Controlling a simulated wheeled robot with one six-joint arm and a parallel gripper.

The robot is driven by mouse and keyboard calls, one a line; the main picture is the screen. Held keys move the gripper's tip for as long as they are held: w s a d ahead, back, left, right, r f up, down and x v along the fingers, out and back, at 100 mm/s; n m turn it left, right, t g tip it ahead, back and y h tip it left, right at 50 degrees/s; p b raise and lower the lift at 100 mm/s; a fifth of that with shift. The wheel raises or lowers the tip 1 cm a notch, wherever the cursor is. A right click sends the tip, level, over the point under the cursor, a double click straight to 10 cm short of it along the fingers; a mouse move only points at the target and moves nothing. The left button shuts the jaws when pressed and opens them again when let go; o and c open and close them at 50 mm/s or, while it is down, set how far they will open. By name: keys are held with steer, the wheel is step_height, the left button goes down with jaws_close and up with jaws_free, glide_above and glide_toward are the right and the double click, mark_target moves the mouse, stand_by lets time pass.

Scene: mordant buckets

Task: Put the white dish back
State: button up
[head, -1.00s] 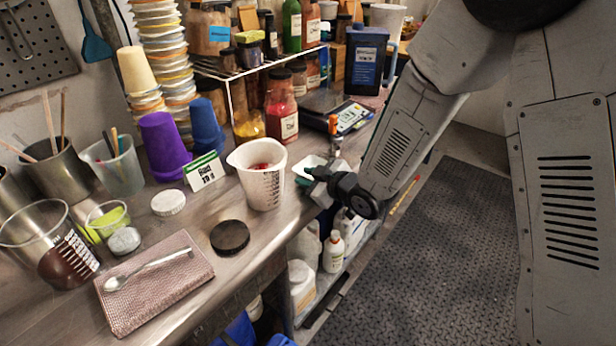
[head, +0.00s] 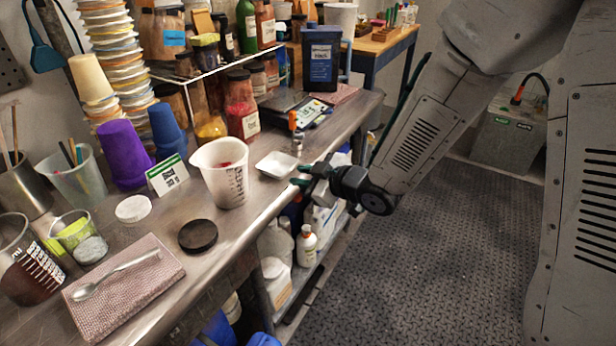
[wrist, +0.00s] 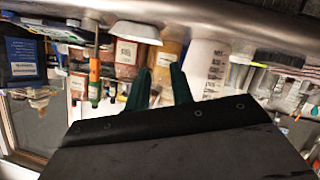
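The small white square dish (head: 277,164) sits on the steel bench near its front edge, between the white measuring jug (head: 222,172) and the scale (head: 312,110). My gripper (head: 299,175) is just right of and in front of the dish, at the bench edge, with a small gap to it. In the upside-down wrist view the dish (wrist: 136,33) shows beyond the fingertips. The two dark green fingers (wrist: 160,75) stand apart with nothing between them.
An orange-handled tool (head: 293,122) stands behind the dish. A black lid (head: 198,236), a white lid (head: 133,208) and a label card (head: 167,174) lie or stand left. Bottles (head: 306,245) fill the shelf below. The floor to the right is clear.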

steer(key=shift+s, duration=0.2)
steer(key=shift+r, duration=0.1)
steer(key=s+d+r+m+h, duration=0.2)
steer(key=d+r+m+h, duration=0.25)
steer(key=d, duration=0.45)
steer(key=s+d+r+m+h, duration=0.25)
steer(key=d+r+h, duration=0.2)
steer(key=d, duration=0.45)
steer(key=s+d+r+m+g, duration=0.1)
steer(key=s+d+m+g, duration=0.1)
steer(key=s, duration=0.6)
steer(key=s+d+r+m+g, duration=0.2)
steer(key=s+g, duration=0.1)
steer(key=s, duration=0.6)
steer(key=s+d+r+m+g+h, duration=0.1)
steer(key=s+d+r+m+g, duration=0.1)
steer(key=s, duration=0.6)
steer(key=shift+s+d+m+g, duration=0.15)
steer(key=shift+s+m+g, duration=0.1)
steer(key=shift+m+g, duration=0.4)
steer(key=shift+r, duration=0.1)
